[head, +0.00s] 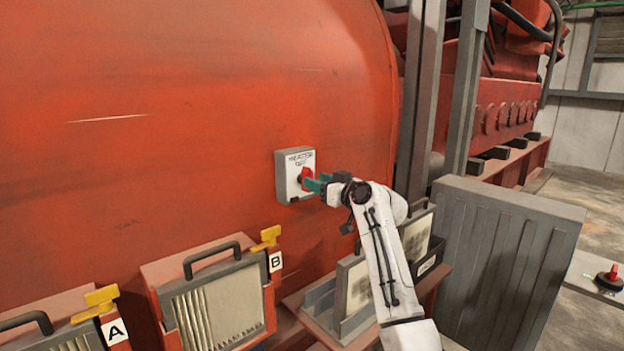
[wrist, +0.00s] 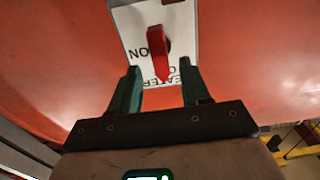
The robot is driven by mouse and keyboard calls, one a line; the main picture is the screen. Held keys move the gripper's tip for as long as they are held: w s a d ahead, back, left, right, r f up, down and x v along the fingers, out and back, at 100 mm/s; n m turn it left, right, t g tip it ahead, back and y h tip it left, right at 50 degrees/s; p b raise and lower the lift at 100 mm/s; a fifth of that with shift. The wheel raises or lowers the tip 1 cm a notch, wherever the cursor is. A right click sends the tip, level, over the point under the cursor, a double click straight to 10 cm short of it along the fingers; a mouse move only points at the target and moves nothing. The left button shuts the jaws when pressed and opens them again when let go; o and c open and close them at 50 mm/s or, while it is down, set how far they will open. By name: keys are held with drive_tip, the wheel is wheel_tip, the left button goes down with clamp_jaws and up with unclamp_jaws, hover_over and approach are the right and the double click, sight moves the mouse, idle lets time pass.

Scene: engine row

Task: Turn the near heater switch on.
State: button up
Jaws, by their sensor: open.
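The heater switch is a grey box with a white plate (head: 293,176) on the red tank wall, with a red knob (head: 306,176) on its face. In the wrist view the red knob (wrist: 159,55) points along the image's vertical, and the lettering on the white plate (wrist: 130,22) is upside down, with "ON" beside the knob at the left. My gripper (head: 316,184) is at the box, from the right. In the wrist view my gripper (wrist: 160,78) is open, its green fingers on either side of the knob's lower end. I cannot tell whether they touch it.
Below are filter cassettes with black handles, yellow latches (head: 267,239) and labels A (head: 115,331) and B (head: 276,261). A rack with upright panels (head: 354,295) stands below my arm. A grey ribbed panel (head: 505,262) stands at the right. A red button (head: 609,274) is at the far right.

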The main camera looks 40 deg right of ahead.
drive_tip(key=shift+w+a, duration=0.1)
drive_tip(key=shift+w, duration=1.55)
clamp_jaws()
